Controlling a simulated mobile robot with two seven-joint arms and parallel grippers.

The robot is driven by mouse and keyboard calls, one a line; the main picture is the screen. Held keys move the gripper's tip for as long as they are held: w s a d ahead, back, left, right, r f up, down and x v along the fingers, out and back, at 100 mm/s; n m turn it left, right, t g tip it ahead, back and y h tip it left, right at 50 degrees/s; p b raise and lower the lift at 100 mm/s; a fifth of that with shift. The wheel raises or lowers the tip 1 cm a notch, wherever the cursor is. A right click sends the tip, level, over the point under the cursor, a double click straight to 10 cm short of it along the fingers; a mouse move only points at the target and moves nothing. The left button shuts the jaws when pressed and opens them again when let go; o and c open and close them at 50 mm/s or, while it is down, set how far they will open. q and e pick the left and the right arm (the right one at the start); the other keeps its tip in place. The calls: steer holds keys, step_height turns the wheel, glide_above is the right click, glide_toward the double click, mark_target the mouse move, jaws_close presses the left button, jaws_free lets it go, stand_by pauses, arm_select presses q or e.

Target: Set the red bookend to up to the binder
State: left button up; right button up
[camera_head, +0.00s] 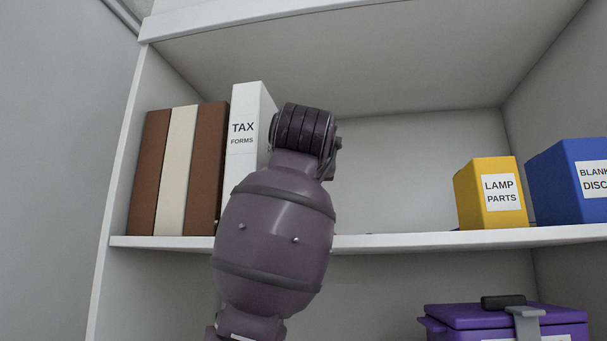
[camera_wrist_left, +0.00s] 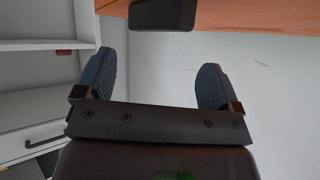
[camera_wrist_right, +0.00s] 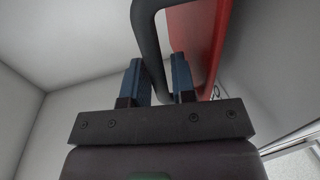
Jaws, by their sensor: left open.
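The red bookend (camera_wrist_right: 197,40) shows in the right wrist view as a red panel with a thick dark curved handle (camera_wrist_right: 147,35). My right gripper (camera_wrist_right: 160,75) is shut on that handle, which fills the gap between its blue fingers. In the head view, a dark purple arm of mine covers the middle of the shelf and hides the right gripper and bookend. The white TAX FORMS binder (camera_head: 245,130) stands upright on the shelf, just left of that arm. I cannot tell whether the bookend touches it. My left gripper (camera_wrist_left: 158,85) is open and empty.
Brown and cream binders (camera_head: 183,170) stand left of the white one. A yellow LAMP PARTS box (camera_head: 475,175) and blue box (camera_head: 560,180) stand right on the shelf (camera_head: 400,241). Shelf between arm and yellow box looks clear. A purple toolbox (camera_head: 470,318) sits below.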

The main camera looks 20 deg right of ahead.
arm_select(q)
steer(key=shift+w+f+b, duration=0.4)
steer(key=shift+f+b, duration=0.35)
steer(key=shift+b, duration=0.35)
steer(key=shift+w, duration=0.1)
arm_select(e)
steer(key=v, duration=1)
steer(key=shift+s, duration=0.35)
steer(key=shift+a, duration=0.15)
